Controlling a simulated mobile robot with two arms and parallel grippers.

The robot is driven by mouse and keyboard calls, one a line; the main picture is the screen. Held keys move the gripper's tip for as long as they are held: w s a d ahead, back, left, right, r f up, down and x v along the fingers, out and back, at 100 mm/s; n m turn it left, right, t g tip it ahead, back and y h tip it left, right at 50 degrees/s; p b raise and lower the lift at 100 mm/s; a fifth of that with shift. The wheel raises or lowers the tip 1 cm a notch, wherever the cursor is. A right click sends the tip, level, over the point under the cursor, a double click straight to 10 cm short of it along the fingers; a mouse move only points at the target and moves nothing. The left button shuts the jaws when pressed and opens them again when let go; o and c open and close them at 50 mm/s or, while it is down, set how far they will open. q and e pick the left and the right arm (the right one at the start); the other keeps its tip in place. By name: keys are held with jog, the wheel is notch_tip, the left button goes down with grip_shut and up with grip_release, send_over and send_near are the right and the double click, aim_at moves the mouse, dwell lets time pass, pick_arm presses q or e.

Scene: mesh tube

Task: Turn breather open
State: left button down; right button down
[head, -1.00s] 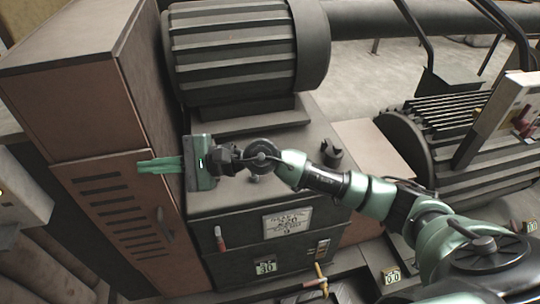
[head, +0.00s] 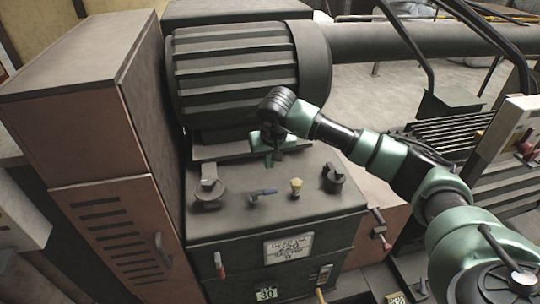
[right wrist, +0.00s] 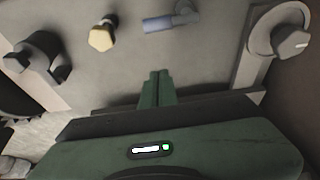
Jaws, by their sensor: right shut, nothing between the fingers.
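Several fittings sit on the flat top of the dark machine box; I cannot tell which is the breather. My left gripper is not in view.
A large ribbed motor (head: 235,75) stands close behind my right gripper. A tall red-brown cabinet (head: 95,130) rises at the left. The box front (head: 240,250) carries labels and a red handle (head: 219,264). A thick pipe (head: 400,40) runs right.

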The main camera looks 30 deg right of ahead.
aim_at(266, 192)
jog(key=p+x, duration=0.1)
jog(key=x, duration=0.4)
jog(key=s, duration=0.1)
jog(key=s+p, duration=0.1)
jog(key=p, duration=0.1)
jog(key=shift+s+a+f, duration=0.3)
jog(key=shift+s+a, duration=0.1)
jog(key=shift+s+a+f+p, duration=0.1)
jog(key=shift+s+p, duration=0.25)
jog(key=shift+s, duration=0.15)
jog(key=shift+f, duration=0.1)
jog(key=shift+w, duration=0.1)
